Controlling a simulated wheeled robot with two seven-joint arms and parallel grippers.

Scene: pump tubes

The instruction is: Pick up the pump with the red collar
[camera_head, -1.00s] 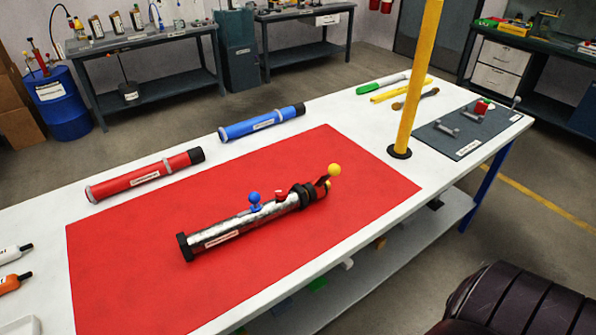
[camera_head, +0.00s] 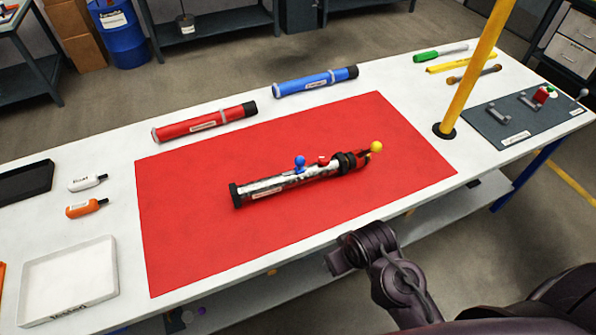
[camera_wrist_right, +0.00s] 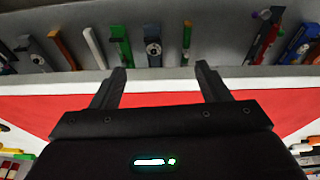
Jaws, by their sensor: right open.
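A red tube (camera_head: 205,122) with grey bands and a black end lies at the back left of the white table, behind the red mat (camera_head: 200,235). A blue tube (camera_head: 315,81) of like shape lies to its right. A silver cylinder (camera_head: 275,187) with black ends, blue and yellow balls and a small red part lies on the mat. I cannot clearly tell a red collar on any tube. My right gripper (camera_wrist_right: 162,70) is open and empty in the right wrist view. In the head view its arm is at the table's front edge, clear of the tubes. My left gripper is out of view.
A yellow post (camera_head: 475,75) stands on the table at right, beside a grey mat (camera_head: 500,120) with small parts. A white tray (camera_head: 75,285) and two small bottles lie at left. Screwdriver-like tools lie at the back right. The mat's front part is clear.

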